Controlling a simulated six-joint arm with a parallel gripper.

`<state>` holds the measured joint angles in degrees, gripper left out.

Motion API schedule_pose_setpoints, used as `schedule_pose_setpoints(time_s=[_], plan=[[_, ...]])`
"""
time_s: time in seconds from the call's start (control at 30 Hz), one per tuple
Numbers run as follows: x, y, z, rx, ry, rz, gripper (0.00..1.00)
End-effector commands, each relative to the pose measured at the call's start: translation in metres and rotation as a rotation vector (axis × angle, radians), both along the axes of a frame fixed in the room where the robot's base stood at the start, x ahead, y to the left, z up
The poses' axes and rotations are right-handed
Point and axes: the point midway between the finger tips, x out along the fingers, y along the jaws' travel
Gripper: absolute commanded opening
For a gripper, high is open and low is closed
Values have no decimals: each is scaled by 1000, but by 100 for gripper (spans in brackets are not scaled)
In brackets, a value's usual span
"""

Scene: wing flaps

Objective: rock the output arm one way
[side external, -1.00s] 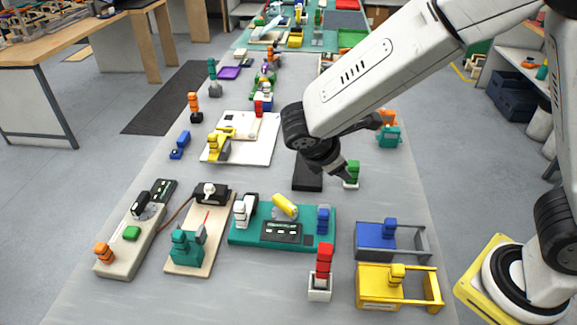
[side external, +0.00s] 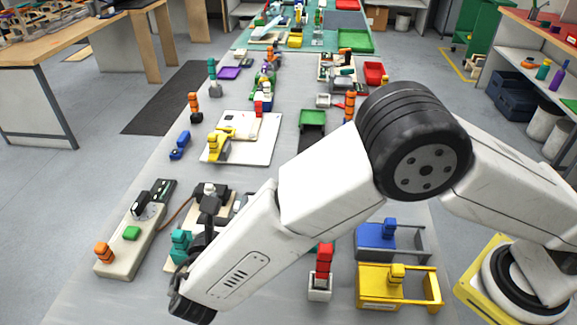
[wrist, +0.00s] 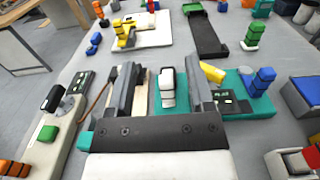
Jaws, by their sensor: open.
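I cannot tell for sure which part is the output arm. My gripper (wrist: 162,75) is open, with its two dark fingers apart and nothing held. A small white block with a grey top (wrist: 167,88) on the teal board (wrist: 250,100) shows between the fingers. The beige board (wrist: 141,100) lies partly behind the left finger. In the side view my gripper (side external: 203,222) is over the beige board, and a teal block (side external: 181,245) shows just left of it. My arm hides most of the teal board and much of the beige board there.
A cream panel with a green button (side external: 131,233) stands left of the gripper. A red block on a white base (side external: 322,265) and blue (side external: 378,237) and yellow (side external: 380,290) units stand at right. A white board with yellow parts (side external: 252,140) lies farther back.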

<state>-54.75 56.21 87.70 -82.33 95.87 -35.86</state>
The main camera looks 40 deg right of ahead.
Motion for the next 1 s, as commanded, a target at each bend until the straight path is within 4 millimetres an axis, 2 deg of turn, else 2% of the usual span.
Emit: schedule_pose_setpoints(time_s=[0.03,0.2,0.4,0.77,1.0], plan=[[0,0,-12,-1,3,0,68],[0,0,-45,1,4,-1,68],[0,-1,-68,4,2,-1,68],[3,-4,-71,5,1,-3,68],[17,-18,-70,6,1,-5,68]])
